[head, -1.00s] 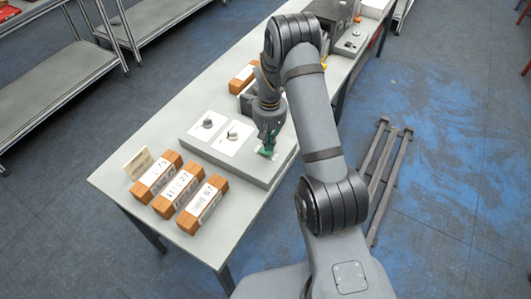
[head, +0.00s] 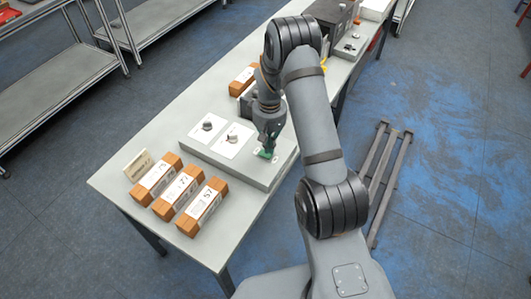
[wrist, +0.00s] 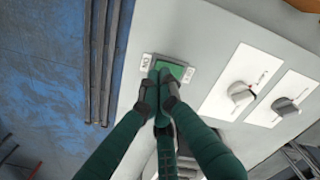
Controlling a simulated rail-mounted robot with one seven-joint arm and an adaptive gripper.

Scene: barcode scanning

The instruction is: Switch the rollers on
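A green rocker switch (wrist: 178,70) with small white labels at its two ends sits on the grey control panel (wrist: 215,50). It also shows in the head view (head: 264,154), just under my gripper (head: 268,147). In the wrist view my gripper (wrist: 158,82) has its dark green fingers drawn together, with the tips at the switch and covering part of it. Nothing is visibly held. I cannot tell whether the tips touch the switch or which way it is tipped. Two grey knobs on white plates, the nearer (wrist: 240,93) and the farther (wrist: 286,106), sit beside it.
Several brown boxes with white labels (head: 179,192) lie on the table (head: 118,183) near the panel, with a small upright sign (head: 138,165). Another brown box (head: 243,76) lies beyond the panel.

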